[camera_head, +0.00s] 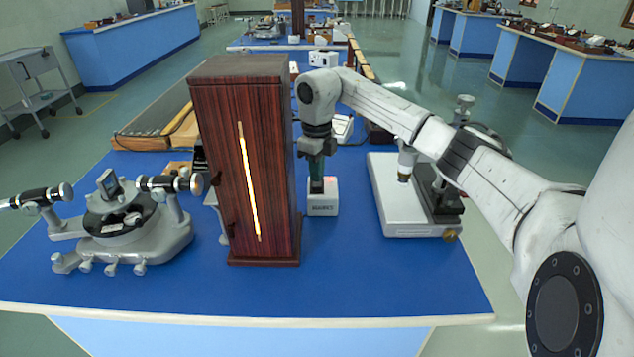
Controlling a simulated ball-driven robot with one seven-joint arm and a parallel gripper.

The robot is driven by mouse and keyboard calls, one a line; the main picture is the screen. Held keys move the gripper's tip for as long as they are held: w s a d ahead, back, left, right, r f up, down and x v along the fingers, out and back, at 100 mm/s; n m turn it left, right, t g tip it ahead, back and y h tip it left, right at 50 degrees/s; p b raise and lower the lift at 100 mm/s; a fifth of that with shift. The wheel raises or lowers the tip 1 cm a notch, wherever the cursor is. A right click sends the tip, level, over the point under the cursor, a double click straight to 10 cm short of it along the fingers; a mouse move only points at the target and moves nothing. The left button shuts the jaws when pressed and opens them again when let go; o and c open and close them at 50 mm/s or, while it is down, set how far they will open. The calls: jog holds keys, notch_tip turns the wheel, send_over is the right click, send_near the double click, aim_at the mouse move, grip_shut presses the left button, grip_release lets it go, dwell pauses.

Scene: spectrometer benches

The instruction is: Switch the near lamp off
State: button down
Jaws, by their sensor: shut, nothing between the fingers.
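A tall dark-red wooden lamp housing (215,165) stands at the near part of the blue bench. A narrow vertical slit (248,180) in its front glows bright yellow-white. A small white box (322,208) with dark lettering stands just right of it. A red glow shows at the top of this box, beside my gripper. My gripper (316,188) points down at the box top, shut and empty. Its tips are at or very near the top; I cannot tell whether they touch. They partly hide the top.
A grey spectrometer (130,225) stands left of the housing. A microscope-like instrument with a white base (405,200) stands right of the box, under my arm. Wooden-edged trays (150,138) lie behind. The bench front (330,285) is clear.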

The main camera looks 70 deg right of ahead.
aim_at(317, 185)
jog(key=shift+f+b, duration=0.5)
jog(key=shift+f, duration=0.55)
dwell(1.0)
jog(key=shift+r+p, duration=2.5)
jog(key=shift+r, duration=1.05)
